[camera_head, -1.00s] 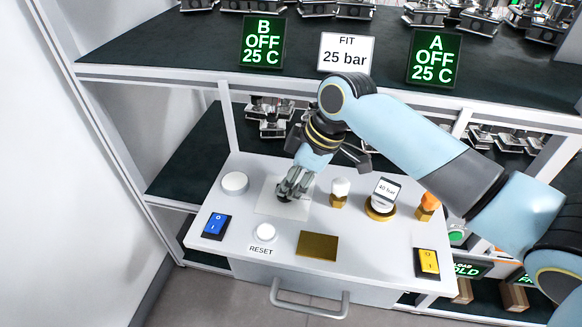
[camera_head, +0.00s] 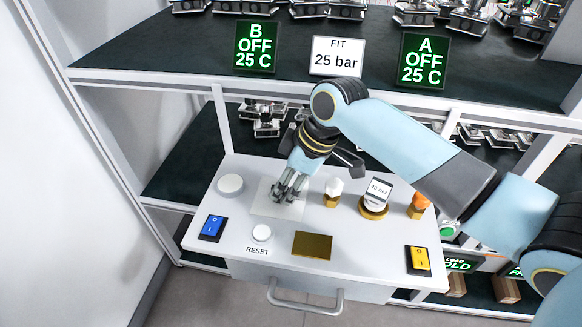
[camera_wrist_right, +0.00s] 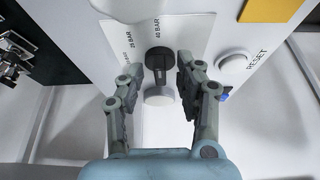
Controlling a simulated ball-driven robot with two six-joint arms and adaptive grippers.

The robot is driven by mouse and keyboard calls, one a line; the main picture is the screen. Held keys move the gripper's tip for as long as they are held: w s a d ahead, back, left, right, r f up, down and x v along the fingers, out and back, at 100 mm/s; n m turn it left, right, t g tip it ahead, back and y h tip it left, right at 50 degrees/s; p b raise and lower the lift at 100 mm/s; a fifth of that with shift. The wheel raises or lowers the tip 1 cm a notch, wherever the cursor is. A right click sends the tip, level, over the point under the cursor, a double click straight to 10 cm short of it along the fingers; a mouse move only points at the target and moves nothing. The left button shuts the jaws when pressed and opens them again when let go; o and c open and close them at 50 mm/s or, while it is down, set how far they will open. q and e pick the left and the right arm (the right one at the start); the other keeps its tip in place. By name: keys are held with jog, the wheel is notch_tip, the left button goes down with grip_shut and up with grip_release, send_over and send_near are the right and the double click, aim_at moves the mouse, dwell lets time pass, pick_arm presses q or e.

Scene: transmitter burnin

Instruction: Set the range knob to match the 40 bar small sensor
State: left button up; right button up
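The dark range knob (camera_wrist_right: 159,60) sits on a pale plate (camera_wrist_right: 130,42) printed "25 BAR" and "40 BAR". In the right wrist view its bar lies in line with the "40 BAR" print. My right gripper (camera_wrist_right: 160,74) is open, with one finger on each side of the knob and gaps showing. In the head view my right gripper (camera_head: 287,192) is low over the plate and mostly hides the knob. The small sensor (camera_head: 378,190), labelled "40 bar", stands on a round brass base (camera_head: 373,210). My left gripper is not in view.
A sign (camera_head: 336,57) reads "FIT 25 bar". A white round button (camera_head: 230,184), a blue switch (camera_head: 212,227), the RESET button (camera_head: 262,233), a brass plate (camera_head: 312,245) and a yellow switch (camera_head: 418,260) surround the knob. A white-capped brass post (camera_head: 333,192) stands close to the right.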

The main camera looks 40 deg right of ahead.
jog(key=v, duration=1.1)
jog(key=shift+r, duration=0.25)
jog(key=shift+s+d, duration=0.1)
jog(key=shift+s, duration=0.05)
